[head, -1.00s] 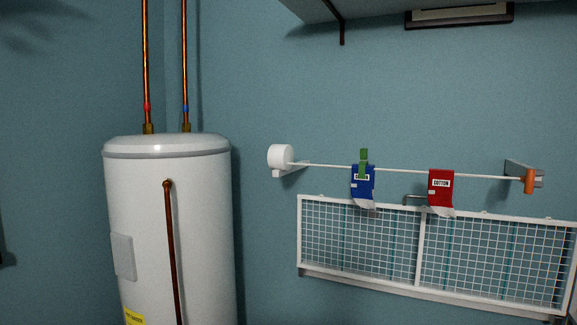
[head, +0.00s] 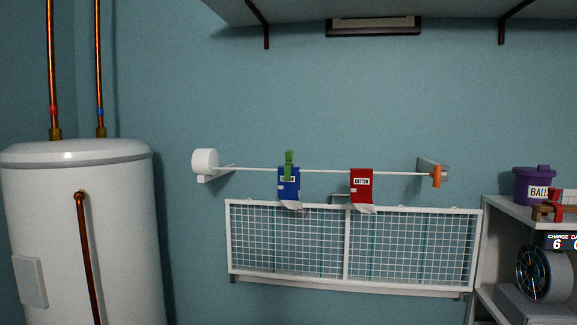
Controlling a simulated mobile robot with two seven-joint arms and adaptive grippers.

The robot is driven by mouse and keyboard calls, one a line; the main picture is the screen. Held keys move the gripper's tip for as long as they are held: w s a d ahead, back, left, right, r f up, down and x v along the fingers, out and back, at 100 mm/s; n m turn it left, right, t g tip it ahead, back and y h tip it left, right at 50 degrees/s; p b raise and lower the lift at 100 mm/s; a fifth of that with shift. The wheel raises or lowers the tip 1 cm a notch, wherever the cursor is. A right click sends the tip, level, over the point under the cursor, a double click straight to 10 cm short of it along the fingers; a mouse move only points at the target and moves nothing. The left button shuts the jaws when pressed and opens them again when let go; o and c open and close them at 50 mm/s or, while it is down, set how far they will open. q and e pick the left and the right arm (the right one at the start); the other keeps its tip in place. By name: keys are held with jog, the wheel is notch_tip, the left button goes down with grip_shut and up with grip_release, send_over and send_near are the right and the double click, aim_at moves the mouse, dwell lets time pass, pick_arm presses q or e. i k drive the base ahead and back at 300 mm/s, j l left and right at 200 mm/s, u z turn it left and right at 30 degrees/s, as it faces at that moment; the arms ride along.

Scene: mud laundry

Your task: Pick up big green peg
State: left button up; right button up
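A green peg (head: 289,165) is clipped upright on the white line (head: 325,171) over the top of a blue cloth tag (head: 288,187). A red cloth tag (head: 362,184) hangs on the same line to the right, with no green peg on it. The line runs from a round white reel (head: 205,162) on the left to an orange end piece (head: 437,176) on the right. Neither of my grippers is in the head view.
A white wire rack (head: 348,245) is on the wall below the line. A white water heater (head: 85,230) with copper pipes stands at left. At right, shelves hold a purple tub (head: 534,189), a red-brown item (head: 553,208) and a fan-like device (head: 541,273). A dark-bracketed shelf (head: 390,8) is overhead.

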aim_at(288, 154)
jog(key=i+j+z, duration=0.3)
jog(key=j, duration=0.3)
jog(key=i+j+z, duration=0.15)
jog(key=j, duration=0.2)
jog(key=i+j+z, duration=0.15)
jog(key=j, duration=0.2)
jog(key=i+j+z, duration=0.15)
jog(key=j, duration=0.25)
